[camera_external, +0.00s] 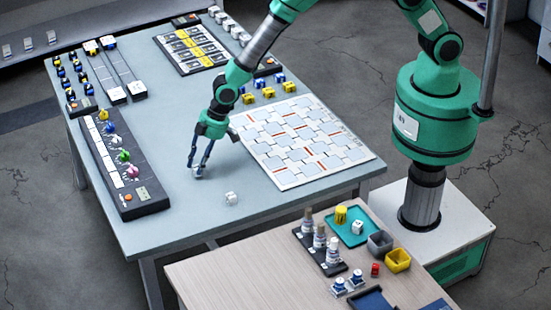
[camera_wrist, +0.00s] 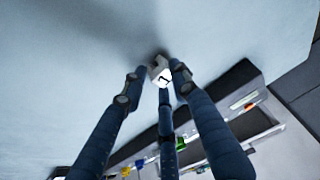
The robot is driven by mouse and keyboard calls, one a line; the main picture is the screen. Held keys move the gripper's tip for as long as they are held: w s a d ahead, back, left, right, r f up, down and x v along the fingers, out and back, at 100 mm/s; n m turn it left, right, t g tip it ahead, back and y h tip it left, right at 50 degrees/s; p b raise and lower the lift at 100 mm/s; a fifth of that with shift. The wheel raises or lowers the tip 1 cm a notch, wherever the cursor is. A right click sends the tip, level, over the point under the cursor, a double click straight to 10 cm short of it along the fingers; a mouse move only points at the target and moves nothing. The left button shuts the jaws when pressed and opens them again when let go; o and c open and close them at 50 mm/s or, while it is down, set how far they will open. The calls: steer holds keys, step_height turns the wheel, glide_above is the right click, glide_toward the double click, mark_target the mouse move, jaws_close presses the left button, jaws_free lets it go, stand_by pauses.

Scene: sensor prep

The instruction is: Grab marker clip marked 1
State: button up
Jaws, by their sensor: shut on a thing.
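My gripper (camera_external: 198,169) points down at the blue-grey table, left of the patterned board. In the wrist view its dark blue fingers (camera_wrist: 160,78) are closed around a small white and grey clip (camera_wrist: 155,66) with a dark mark like a 1 on its face. The clip is at or just above the table top; I cannot tell if it touches. In the external view the fingers mostly hide it. Another small white block (camera_external: 231,198) lies on the table, in front and to the right of my gripper.
A dark tray (camera_external: 146,206) with coloured pieces stands at the left; its edge also shows in the wrist view (camera_wrist: 243,80). A white patterned board (camera_external: 355,158) lies at the right, with yellow and blue blocks (camera_external: 267,93) behind it. A wooden side table (camera_external: 225,275) stands in front.

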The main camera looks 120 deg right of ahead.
mark_target(197, 166)
steer(key=shift+r, duration=0.4)
steer(key=v, duration=0.2)
steer(key=shift+r, duration=0.3)
steer(key=s+a, duration=0.1)
steer(key=s, duration=0.9)
steer(key=s+a+r, duration=0.1)
steer(key=s, duration=0.4)
steer(key=shift+a+r, duration=0.15)
steer(key=shift+a, duration=0.2)
